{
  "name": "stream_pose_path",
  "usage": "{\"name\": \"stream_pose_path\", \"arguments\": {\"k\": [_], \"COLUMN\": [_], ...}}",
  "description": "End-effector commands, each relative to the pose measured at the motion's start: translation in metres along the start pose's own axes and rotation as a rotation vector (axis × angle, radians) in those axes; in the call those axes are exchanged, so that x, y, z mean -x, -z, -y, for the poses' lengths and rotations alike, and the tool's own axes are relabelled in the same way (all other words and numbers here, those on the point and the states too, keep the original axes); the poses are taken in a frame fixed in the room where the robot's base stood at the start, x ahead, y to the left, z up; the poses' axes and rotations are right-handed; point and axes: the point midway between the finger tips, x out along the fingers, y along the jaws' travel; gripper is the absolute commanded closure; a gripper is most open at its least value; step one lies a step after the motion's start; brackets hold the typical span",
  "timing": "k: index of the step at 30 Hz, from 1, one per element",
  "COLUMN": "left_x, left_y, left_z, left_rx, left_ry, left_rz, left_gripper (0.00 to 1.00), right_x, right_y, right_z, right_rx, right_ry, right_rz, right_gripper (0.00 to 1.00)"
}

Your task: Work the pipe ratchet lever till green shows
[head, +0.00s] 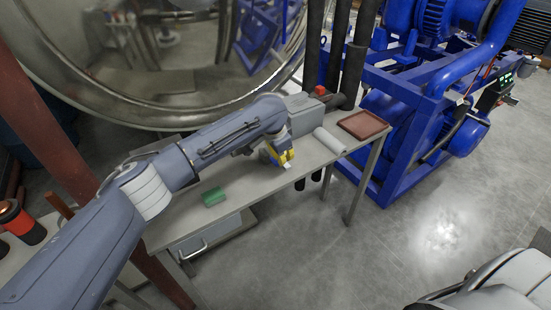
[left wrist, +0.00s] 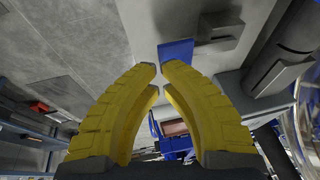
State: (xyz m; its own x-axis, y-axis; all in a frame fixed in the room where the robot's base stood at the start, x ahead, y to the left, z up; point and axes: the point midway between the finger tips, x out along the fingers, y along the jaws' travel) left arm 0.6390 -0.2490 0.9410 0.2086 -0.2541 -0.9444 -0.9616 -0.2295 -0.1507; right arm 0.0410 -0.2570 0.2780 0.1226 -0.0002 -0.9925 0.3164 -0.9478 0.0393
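My left gripper (head: 280,155) has yellow fingers and is low over the grey bench (head: 240,190), beside a grey box (head: 304,115). In the left wrist view the yellow fingers (left wrist: 159,68) curve toward each other, with a narrow gap at the tips and nothing clearly held. A blue part (left wrist: 178,50) shows behind the tips; I cannot tell if it touches them. Dark upright pipes (head: 335,55) stand behind the bench, with a small red part (head: 320,90) near their foot. I cannot make out the ratchet lever or a green indicator for certain. My right gripper is not in view.
On the bench are a green block (head: 214,197), a pale roll (head: 328,140) and a reddish-brown tray (head: 362,125). A large round metal chamber rim (head: 150,115) is behind. Blue machinery (head: 400,120) stands at right. The floor (head: 420,230) in front is open.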

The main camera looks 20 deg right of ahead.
Motion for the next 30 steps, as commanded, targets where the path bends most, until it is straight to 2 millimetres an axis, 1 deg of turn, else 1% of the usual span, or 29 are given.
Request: {"name": "stream_pose_path", "arguments": {"k": [12, 18, 22, 30], "left_x": [0.034, 0.046, 0.05, 0.05], "left_y": [0.011, 0.014, 0.015, 0.015], "left_z": [0.002, 0.003, 0.002, 0.002], "left_rx": [-0.001, 0.0, 0.0, 0.0], "left_ry": [0.001, 0.001, 0.0, 0.0], "left_rz": [-0.001, 0.0, 0.0, 0.0], "left_gripper": [1.0, 1.0, 1.0, 1.0], "right_x": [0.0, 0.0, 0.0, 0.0], "right_y": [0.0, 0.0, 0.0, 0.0], "right_z": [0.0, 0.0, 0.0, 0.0], "right_rx": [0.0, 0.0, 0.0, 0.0], "right_ry": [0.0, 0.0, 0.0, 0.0], "right_rz": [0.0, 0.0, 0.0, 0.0], "right_gripper": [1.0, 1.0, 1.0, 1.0]}}
